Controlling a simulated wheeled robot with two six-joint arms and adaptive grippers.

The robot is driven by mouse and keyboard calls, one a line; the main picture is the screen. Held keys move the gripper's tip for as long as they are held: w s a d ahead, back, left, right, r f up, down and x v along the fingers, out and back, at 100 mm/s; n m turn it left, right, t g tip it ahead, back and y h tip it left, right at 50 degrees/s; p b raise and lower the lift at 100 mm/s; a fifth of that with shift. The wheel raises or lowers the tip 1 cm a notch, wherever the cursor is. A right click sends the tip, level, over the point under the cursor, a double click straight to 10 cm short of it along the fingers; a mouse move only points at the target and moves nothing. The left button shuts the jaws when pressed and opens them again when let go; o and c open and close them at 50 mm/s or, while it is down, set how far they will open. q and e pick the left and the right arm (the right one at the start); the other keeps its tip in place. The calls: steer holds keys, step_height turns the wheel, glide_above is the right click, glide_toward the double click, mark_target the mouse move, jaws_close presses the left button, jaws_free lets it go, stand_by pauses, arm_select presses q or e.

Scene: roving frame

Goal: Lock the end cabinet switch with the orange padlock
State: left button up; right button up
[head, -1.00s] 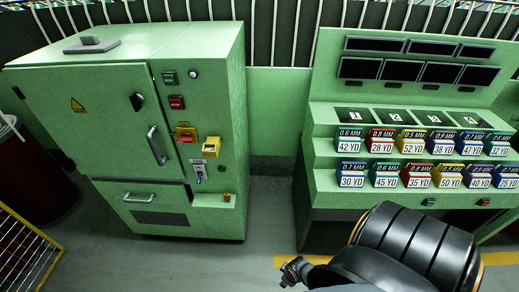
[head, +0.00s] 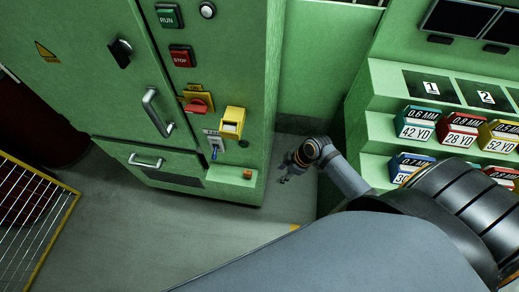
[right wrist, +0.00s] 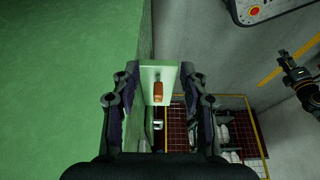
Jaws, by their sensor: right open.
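The orange padlock (head: 247,174) sits on a small green ledge (head: 225,172) low on the end cabinet. It also shows between my fingers in the right wrist view (right wrist: 158,92). The cabinet switch is a red handle (head: 197,104) on a yellow plate, above and left of the padlock. My right gripper (head: 284,178) is open and empty, just right of the ledge. In the right wrist view, its fingers (right wrist: 160,76) stand either side of the padlock, apart from it. What looks like my left gripper (right wrist: 286,58) shows small at the right edge; its jaws are unclear.
A yellow box (head: 232,122) and a grey fitting with a blue part (head: 215,147) stick out above the ledge. A green rack with spool boxes (head: 421,122) stands at right. A yellow-framed mesh fence (head: 38,205) stands at left. The floor before the cabinet is clear.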

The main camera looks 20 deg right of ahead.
mark_target(248, 172)
steer(key=w+a, duration=0.2)
steer(key=a, duration=0.1)
steer(key=w+a, duration=0.2)
steer(key=a, duration=0.1)
steer(key=w+a+p, duration=0.1)
steer(key=w+a, duration=0.1)
steer(key=a, duration=0.1)
steer(key=shift+w+a+r, duration=0.1)
steer(key=shift+w+a, duration=0.2)
steer(key=x, duration=0.5)
arm_select(q)
steer(key=shift+w+d+r, duration=0.15)
steer(key=shift+w+r, duration=0.05)
steer(key=shift+w, duration=0.3)
steer(key=shift+w+d+r, duration=0.1)
steer(key=shift+w+r, duration=0.05)
steer(key=shift+w, duration=0.3)
arm_select(e)
steer(key=shift+d, duration=0.1)
jaws_close()
arm_select(q)
steer(key=shift+r, duration=0.1)
